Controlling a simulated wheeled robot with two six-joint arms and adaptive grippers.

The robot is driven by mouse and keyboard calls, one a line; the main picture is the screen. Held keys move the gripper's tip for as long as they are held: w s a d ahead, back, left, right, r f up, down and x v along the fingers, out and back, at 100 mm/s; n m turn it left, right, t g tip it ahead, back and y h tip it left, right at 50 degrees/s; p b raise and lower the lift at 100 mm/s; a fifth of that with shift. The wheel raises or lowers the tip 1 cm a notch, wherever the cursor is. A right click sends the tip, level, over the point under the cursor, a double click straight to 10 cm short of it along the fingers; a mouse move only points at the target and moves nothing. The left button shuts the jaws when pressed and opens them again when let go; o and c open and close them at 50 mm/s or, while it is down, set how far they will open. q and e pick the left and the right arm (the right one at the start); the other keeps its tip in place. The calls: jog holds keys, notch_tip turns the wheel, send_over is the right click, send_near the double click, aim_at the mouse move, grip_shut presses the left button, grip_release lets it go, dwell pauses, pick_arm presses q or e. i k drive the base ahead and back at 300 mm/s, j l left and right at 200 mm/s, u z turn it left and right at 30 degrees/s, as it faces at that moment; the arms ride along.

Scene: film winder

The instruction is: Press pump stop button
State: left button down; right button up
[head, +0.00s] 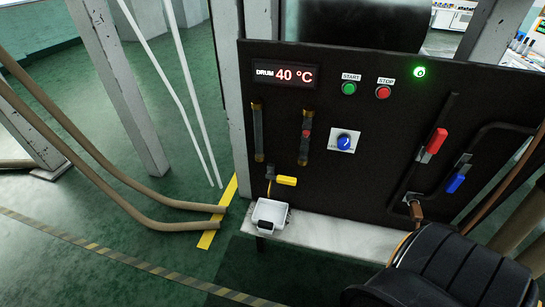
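A black control panel (270,130) faces me. The red STOP button (383,92) is on its upper part, under a STOP label. The green START button (349,88) is just left of it, under a START label. A display (285,75) at the panel's upper left reads DRUM 40 °C. A green light (420,72) glows to the right of the STOP button. Nothing covers either button. I see neither of my grippers in the head view.
A blue knob (344,142), a yellow-handled valve (286,181), a red lever (436,141) and a blue lever (456,182) are on the panel. A white box (269,213) sits below. A black ribbed object (465,268) fills the lower right. Hoses (150,215) cross the left.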

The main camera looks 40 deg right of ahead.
aim_at(383, 93)
jog(key=z, duration=1.9)
